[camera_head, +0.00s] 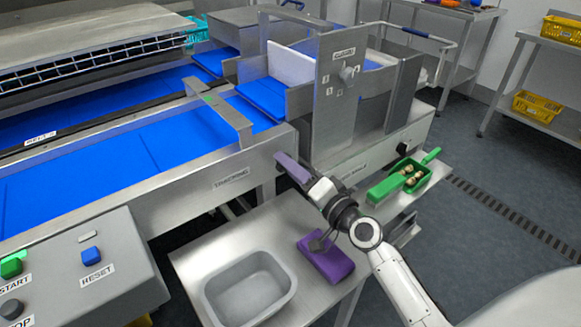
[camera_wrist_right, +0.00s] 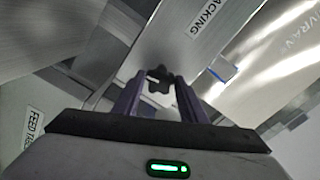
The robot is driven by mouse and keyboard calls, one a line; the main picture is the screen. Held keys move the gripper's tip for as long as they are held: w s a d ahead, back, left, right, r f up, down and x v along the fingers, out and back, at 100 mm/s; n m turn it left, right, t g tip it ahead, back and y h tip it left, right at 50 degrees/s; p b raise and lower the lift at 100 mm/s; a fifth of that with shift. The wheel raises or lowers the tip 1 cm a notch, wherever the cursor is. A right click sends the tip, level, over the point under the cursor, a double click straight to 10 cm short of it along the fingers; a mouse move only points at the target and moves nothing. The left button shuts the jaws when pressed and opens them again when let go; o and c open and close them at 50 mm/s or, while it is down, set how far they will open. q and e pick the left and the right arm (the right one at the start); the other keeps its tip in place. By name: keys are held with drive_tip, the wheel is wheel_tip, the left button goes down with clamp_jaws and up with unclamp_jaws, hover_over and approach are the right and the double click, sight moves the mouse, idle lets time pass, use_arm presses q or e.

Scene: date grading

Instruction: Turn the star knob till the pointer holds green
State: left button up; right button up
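A dark star knob (camera_wrist_right: 160,79) shows in the right wrist view, on a metal surface below a label ending in "CKING". My right gripper (camera_wrist_right: 157,82) has its two purple fingers spread on either side of the knob, with a gap visible to each side. I cannot tell how deep the knob sits between the tips. In the head view my right gripper (camera_head: 290,166) is at the conveyor's side, right of the TRACKING label (camera_head: 230,178), and the knob there is hidden. A small green mark (camera_head: 208,98) is on the bracket over the belt; no pointer is readable. My left gripper is out of view.
A green tray (camera_head: 417,184) with dates is to the right. The button box (camera_head: 75,262) is at lower left. Floor at right is clear.

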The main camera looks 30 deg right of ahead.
drive_tip(key=o, duration=0.3)
drive_tip(key=shift+s, duration=0.1)
drive_tip(key=s+d+b, duration=0.1)
drive_tip(key=s, duration=0.9)
drive_tip(key=shift+d+b, duration=0.2)
drive_tip(key=shift+b, duration=0.2)
